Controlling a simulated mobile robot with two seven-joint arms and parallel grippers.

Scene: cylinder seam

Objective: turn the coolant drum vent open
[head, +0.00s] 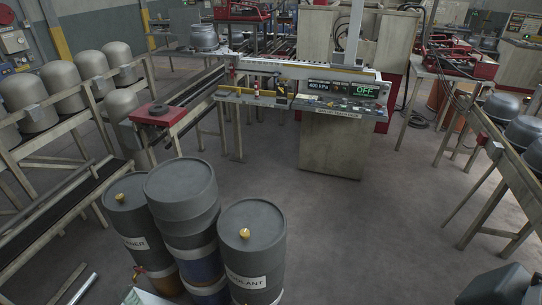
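The coolant drum (252,262) is a dark grey drum in the lower middle of the head view, with a white label reading "OLANT" in its visible part. Its vent (245,233) is a small yellow-brass knob on the drum's lid, left of the lid's middle. Whether the vent is open or shut is too small to tell. The drum's lower part is cut off by the frame's bottom edge. Neither of my grippers is in view.
A taller grey-and-blue drum (182,190) stands close left of the coolant drum. Left of that, a drum labelled "NER" (128,218) has a similar brass knob (120,198). A bench (340,107) with an "OFF" display stands behind.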

